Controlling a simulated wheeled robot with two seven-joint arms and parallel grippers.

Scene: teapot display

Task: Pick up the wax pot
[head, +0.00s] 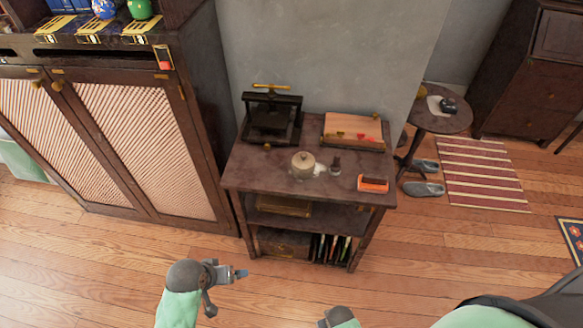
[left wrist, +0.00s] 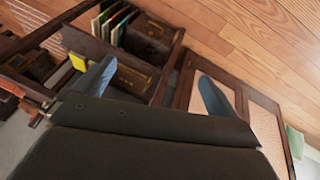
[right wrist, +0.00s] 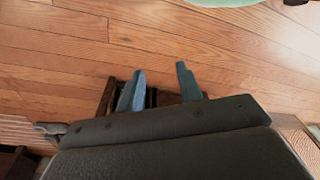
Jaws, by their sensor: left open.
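A round beige lidded pot (head: 303,163), which looks like the wax pot, stands upright on the top of a dark wooden shelf table (head: 240,178). A whitish patch lies beside its base. My left gripper (head: 238,273) is low in front of the table, well apart from the pot. Its fingers stand wide apart and empty in the left wrist view (left wrist: 155,82). My right gripper (right wrist: 160,76) has its fingers apart and nothing between them. The pot does not show in either wrist view.
A small dark bottle (head: 335,166) stands just right of the pot. An orange-and-dark block (head: 373,183), a black press (head: 272,116) and a wooden box (head: 353,131) share the tabletop. A tall cabinet (head: 146,140) stands left. The floor in front is clear.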

